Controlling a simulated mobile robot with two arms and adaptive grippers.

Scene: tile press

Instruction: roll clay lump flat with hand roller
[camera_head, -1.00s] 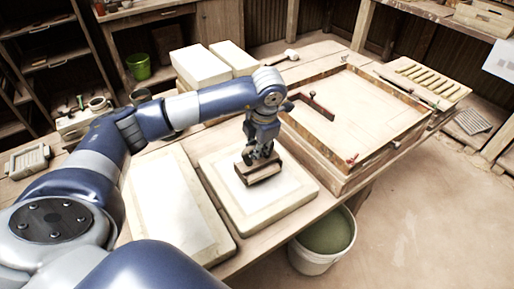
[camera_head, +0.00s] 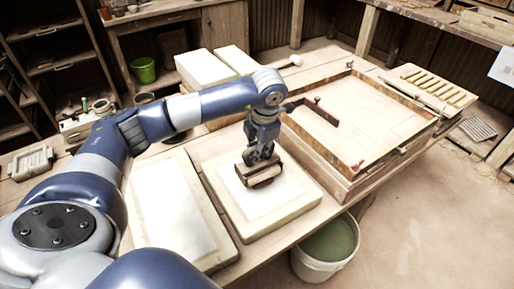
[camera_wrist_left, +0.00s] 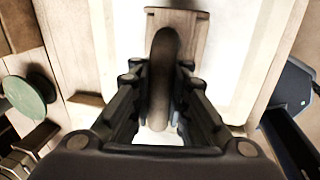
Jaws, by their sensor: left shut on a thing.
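My left gripper (camera_head: 258,158) is over the pale square slab (camera_head: 235,214) near the table's front edge. It is shut on the hand roller (camera_head: 257,172), a wooden block with a dark brown curved handle. In the left wrist view, the handle (camera_wrist_left: 161,75) runs between the gripper's fingers, and the wooden block (camera_wrist_left: 188,30) shows beyond them. The roller is low over the slab; contact is hard to tell. I cannot make out the clay lump; the roller and gripper may hide it. My right gripper is not in view.
A second pale slab (camera_head: 172,212) lies to the left. A wooden framed box (camera_head: 365,125) with a dark red bar (camera_head: 318,112) stands to the right. White blocks (camera_head: 200,68) are behind the arm. A bucket (camera_head: 326,250) stands below the table edge.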

